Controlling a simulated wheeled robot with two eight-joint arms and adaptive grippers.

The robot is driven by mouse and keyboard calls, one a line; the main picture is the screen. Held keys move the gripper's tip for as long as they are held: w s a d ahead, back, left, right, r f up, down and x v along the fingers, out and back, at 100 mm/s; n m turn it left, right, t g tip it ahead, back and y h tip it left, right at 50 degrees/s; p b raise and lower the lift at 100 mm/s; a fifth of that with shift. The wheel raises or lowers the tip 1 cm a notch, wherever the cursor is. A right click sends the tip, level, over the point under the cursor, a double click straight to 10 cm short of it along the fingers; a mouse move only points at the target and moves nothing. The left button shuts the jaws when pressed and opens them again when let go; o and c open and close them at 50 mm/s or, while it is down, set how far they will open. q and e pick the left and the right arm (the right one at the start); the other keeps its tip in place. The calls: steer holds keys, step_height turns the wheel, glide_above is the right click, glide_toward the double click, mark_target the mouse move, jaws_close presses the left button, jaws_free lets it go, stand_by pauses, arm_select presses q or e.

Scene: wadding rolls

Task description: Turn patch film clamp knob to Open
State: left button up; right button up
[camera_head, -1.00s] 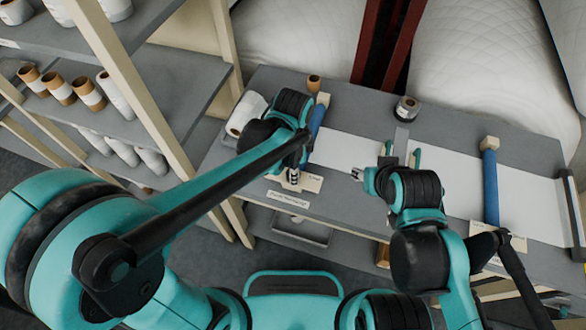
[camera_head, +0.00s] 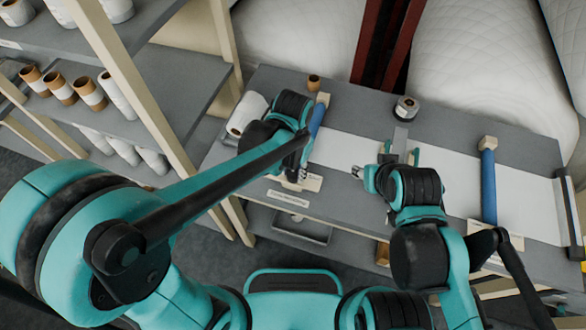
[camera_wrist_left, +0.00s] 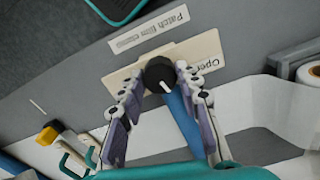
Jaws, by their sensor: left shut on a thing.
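A black round knob (camera_wrist_left: 158,72) sits at the near end of a blue clamp bar (camera_wrist_left: 183,122). My left gripper (camera_wrist_left: 160,82) is shut on the knob, one finger on each side. A pale plate (camera_wrist_left: 200,54) behind the knob reads "Open". A white label (camera_wrist_left: 150,28) starting "Patch film" lies in front of it. In the head view, my left gripper (camera_head: 302,176) is at the table's front edge, and its wrist hides the knob. My right gripper (camera_head: 358,172) hovers over the table's middle, apart from this knob; its opening is too small to judge.
The grey table (camera_head: 358,110) carries a white film strip (camera_head: 342,150), a second blue bar (camera_head: 488,190) at right and a dark roll (camera_head: 406,108) at back. A shelf (camera_head: 185,75) with rolls stands close on the left.

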mark_target(293, 172)
arm_select(q)
steer(key=n, duration=0.5)
steer(key=shift+n, duration=0.3)
steer(key=n, duration=0.5)
steer(key=shift+n, duration=0.3)
steer(key=o, duration=1.2)
steer(key=shift+c, duration=0.2)
steer(key=shift+r, duration=0.1)
step_height(293, 172, up, 12)
